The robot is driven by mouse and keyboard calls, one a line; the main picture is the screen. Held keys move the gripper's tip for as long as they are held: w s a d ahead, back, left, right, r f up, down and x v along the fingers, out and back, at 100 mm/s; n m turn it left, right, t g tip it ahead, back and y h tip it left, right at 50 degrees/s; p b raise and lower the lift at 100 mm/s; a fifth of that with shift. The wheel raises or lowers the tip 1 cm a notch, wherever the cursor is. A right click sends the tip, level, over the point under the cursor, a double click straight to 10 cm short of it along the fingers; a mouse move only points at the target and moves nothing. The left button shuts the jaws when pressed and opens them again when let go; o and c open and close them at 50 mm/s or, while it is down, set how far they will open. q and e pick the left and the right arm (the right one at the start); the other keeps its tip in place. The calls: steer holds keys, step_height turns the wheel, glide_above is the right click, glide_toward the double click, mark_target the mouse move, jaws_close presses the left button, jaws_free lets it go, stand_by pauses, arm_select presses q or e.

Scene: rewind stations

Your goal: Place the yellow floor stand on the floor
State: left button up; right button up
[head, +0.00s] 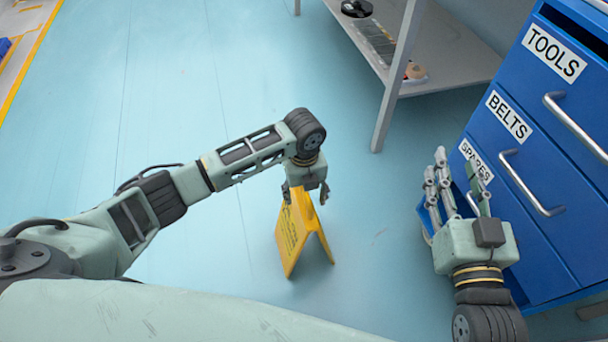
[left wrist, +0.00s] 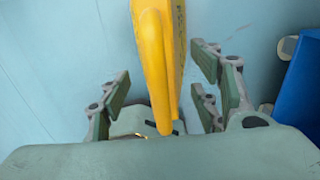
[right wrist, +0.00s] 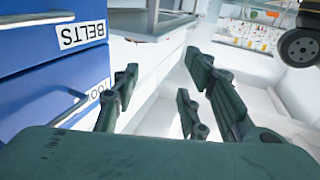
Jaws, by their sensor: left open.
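The yellow floor stand (head: 292,238) is an A-shaped folded sign. It stands upright with its legs spread, and its feet appear to be on the light blue floor (head: 230,80). My left gripper (head: 306,190) is at the top edge of the stand. In the left wrist view the open fingers (left wrist: 160,100) are on both sides of the yellow stand (left wrist: 155,60), with gaps on each side. My right gripper (head: 452,185) is beside the blue cabinet, away from the stand. Its fingers (right wrist: 160,100) are apart and empty.
A blue drawer cabinet (head: 540,170) labelled TOOLS, BELTS and SPARES stands at the right. A grey shelf table (head: 440,50) with small items is at the back. A yellow floor line (head: 30,62) runs at the far left. The floor around the stand is clear.

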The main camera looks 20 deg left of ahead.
arm_select(q)
step_height(320, 180, up, 6)
steer(key=shift+r+p, duration=0.1)
steer(key=shift+p, duration=0.85)
steer(key=shift+r, duration=0.25)
arm_select(e)
steer(key=s+d+f+g+h, duration=0.1)
steer(key=s+f+g, duration=0.1)
steer(key=f, duration=0.3)
steer(key=s+d+f+g+h, duration=0.1)
steer(key=s+f+g, duration=0.1)
steer(key=f+g, duration=0.2)
steer(key=shift+s+d+f+g, duration=0.15)
steer(key=shift+d+f+g, duration=0.15)
steer(key=shift+f, duration=0.75)
